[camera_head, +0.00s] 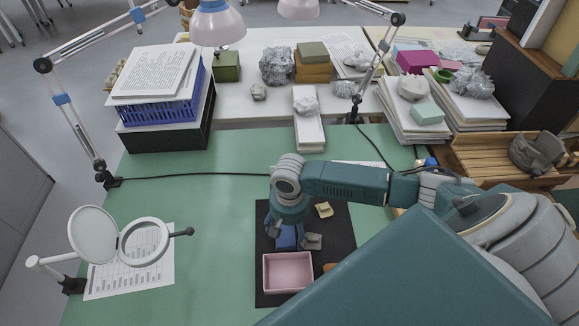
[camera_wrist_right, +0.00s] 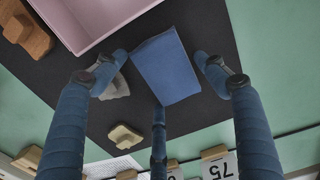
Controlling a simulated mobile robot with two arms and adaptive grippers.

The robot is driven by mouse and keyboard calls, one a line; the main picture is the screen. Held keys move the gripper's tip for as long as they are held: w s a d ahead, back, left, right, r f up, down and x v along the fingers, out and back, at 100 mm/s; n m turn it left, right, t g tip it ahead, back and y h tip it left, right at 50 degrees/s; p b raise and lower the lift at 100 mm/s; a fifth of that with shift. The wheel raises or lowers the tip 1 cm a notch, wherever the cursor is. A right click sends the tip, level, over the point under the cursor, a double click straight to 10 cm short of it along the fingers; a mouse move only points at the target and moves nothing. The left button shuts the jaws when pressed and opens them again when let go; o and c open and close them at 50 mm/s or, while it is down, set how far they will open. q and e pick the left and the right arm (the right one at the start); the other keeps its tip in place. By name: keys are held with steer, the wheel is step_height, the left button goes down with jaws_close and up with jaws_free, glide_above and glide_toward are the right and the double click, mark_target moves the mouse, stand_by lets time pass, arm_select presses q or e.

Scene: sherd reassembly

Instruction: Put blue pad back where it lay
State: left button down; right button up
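The blue pad (camera_head: 289,238) lies on the black mat (camera_head: 339,221), just behind the pink tray (camera_head: 288,272). My right gripper (camera_head: 287,226) is over the pad and partly hides it. In the right wrist view the blue pad (camera_wrist_right: 166,66) shows between the spread fingers of my right gripper (camera_wrist_right: 160,60), with gaps at both sides; the fingers are open. I cannot tell how high the fingertips are above the mat. My left gripper is out of view.
A grey sherd (camera_head: 312,241) lies close to the right of the pad, beside a finger. A tan sherd (camera_head: 323,209) lies farther back on the mat. A magnifier (camera_head: 143,241) stands over a printed sheet at left. The green table between is clear.

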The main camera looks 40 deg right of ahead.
steer(key=shift+o, duration=0.4)
step_height(320, 180, up, 11)
steer(key=shift+b, duration=0.3)
steer(key=shift+o, duration=0.6)
steer(key=shift+w+r, duration=0.1)
steer(key=shift+r, duration=0.3)
glide_above(287, 232)
step_height(287, 232, down, 7)
steer(key=shift+d+r, duration=0.1)
steer(key=shift+r, duration=0.1)
steer(key=f, duration=0.2)
steer(key=f+p, duration=0.1)
steer(key=f, duration=0.1)
steer(key=shift+s+d+f, duration=0.1)
steer(key=shift+s+d, duration=0.05)
steer(key=shift+s, duration=0.25)
steer(key=shift+f, duration=0.55)
steer(key=c, duration=1.3)
